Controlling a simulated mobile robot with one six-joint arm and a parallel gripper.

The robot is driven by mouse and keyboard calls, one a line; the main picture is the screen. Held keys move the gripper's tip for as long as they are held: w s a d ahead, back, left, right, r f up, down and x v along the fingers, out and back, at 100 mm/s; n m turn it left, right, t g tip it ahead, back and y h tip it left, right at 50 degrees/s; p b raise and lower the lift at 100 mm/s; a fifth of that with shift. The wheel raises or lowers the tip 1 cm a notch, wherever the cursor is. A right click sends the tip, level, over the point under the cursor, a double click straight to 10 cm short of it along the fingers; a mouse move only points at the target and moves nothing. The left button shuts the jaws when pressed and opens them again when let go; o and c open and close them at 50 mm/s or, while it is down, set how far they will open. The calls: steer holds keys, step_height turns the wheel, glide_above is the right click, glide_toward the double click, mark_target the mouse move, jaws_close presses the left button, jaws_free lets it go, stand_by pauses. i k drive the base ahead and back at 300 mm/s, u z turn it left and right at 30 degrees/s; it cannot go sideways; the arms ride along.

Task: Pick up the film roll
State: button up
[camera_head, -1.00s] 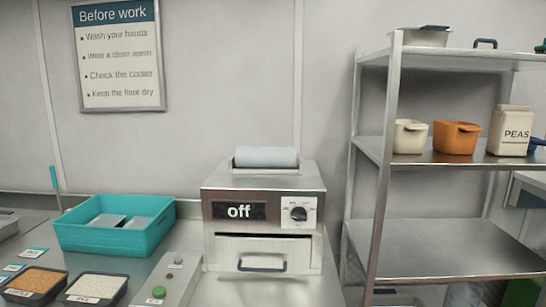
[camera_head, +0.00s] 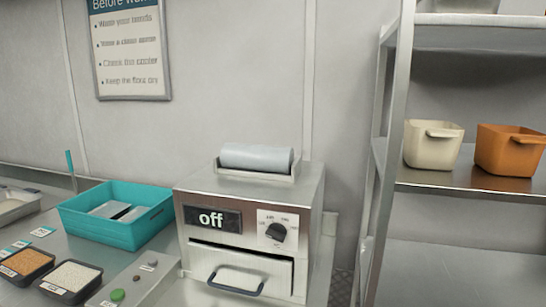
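The film roll (camera_head: 257,157) is a pale blue-grey cylinder lying on its side. It rests in a shallow holder (camera_head: 268,178) on top of a metal sealing machine (camera_head: 212,188). The machine's display reads "off", and a dial (camera_head: 276,231) sits to the right of it. A drawer with a dark handle is at the machine's front. My gripper is not in view.
A teal bin (camera_head: 120,230) with pale packs stands left of the machine. Two food trays (camera_head: 72,276) and a control box with a green button (camera_head: 118,295) are in front. A metal shelf (camera_head: 460,183) at right holds cream (camera_head: 432,146) and orange (camera_head: 508,152) tubs.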

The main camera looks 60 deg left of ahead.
mark_target(257, 158)
steer(key=i, duration=0.2)
steer(key=z, duration=0.25)
steer(key=k, duration=0.2)
steer(key=u, duration=3.05)
steer(key=k, duration=0.25)
steer(key=u, duration=1.6)
